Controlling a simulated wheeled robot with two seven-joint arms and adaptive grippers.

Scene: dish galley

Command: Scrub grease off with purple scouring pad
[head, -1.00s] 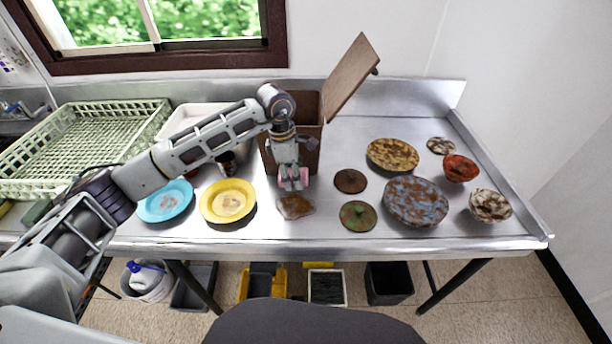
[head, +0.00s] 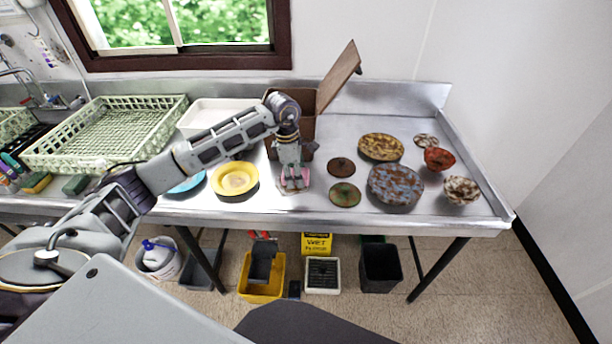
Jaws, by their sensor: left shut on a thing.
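My left gripper (head: 293,186) points down at the front of the steel counter (head: 258,207). It is shut on a small pink-purple pad (head: 284,184), mostly hidden between the fingers. The pad is low, at the counter top; I cannot tell whether it touches. The brownish grease patch there is now largely covered by the gripper. My right gripper is out of view.
A yellow plate (head: 235,178) and a blue plate (head: 187,185) lie left of the gripper. A brown box (head: 311,128) with its lid up stands behind. Stained dishes, including a blue-brown one (head: 396,186), are to the right. A green rack (head: 105,130) is at left.

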